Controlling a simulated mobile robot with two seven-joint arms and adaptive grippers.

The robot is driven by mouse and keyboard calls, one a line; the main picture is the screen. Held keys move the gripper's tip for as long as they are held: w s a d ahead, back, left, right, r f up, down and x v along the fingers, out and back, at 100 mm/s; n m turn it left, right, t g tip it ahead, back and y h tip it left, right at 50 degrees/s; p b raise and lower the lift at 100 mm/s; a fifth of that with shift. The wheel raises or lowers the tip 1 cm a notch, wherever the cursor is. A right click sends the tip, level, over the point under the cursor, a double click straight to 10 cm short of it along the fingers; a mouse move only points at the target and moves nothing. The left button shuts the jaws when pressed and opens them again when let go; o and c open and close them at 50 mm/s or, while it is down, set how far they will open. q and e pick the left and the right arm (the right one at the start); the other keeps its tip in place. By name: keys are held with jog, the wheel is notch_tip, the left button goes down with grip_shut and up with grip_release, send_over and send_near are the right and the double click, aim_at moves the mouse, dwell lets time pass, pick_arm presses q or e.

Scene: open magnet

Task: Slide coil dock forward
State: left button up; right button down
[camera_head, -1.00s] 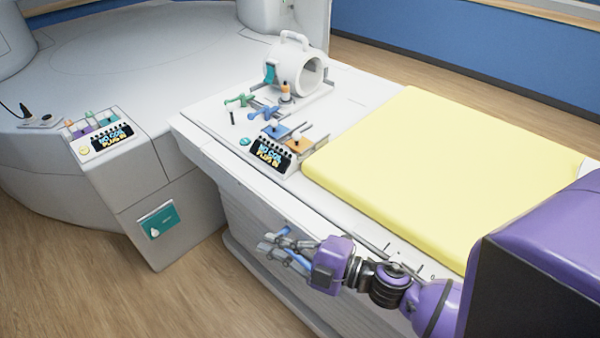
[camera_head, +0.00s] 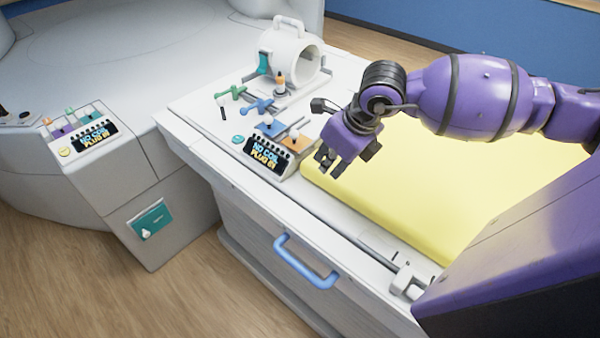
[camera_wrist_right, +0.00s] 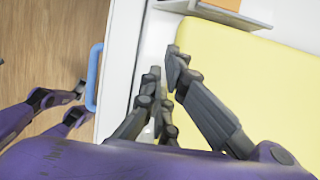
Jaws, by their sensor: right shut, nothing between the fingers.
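The coil dock seems to be the low grey frame (camera_head: 312,90) under the white ring-shaped coil (camera_head: 292,62), at the far part of the white table. The coil has a top handle and an upright orange-tipped post in front. My right gripper (camera_head: 330,165) points down over the yellow mat's near left corner, shut and empty, apart from the dock. It also shows in the right wrist view (camera_wrist_right: 168,75), with the dock out of frame. My left gripper does not show in the head view; purple parts at the wrist view's left edge are unclear.
The yellow mat (camera_head: 400,190) covers the table's right. A blue handle (camera_head: 305,262) is on the table's front side. The scanner stands left.

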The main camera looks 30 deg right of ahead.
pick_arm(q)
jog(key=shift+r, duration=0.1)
pick_arm(e)
jog(key=x, duration=1)
jog(key=shift+s+a, duration=0.1)
jog(key=shift+a, duration=0.05)
jog(key=w, duration=0.2)
jog(key=shift+w+a+r, duration=0.1)
jog(key=shift+w+a, duration=0.15)
jog(key=shift+a, duration=0.15)
jog(key=shift+w+a, duration=0.25)
jog(key=shift+w, duration=0.4)
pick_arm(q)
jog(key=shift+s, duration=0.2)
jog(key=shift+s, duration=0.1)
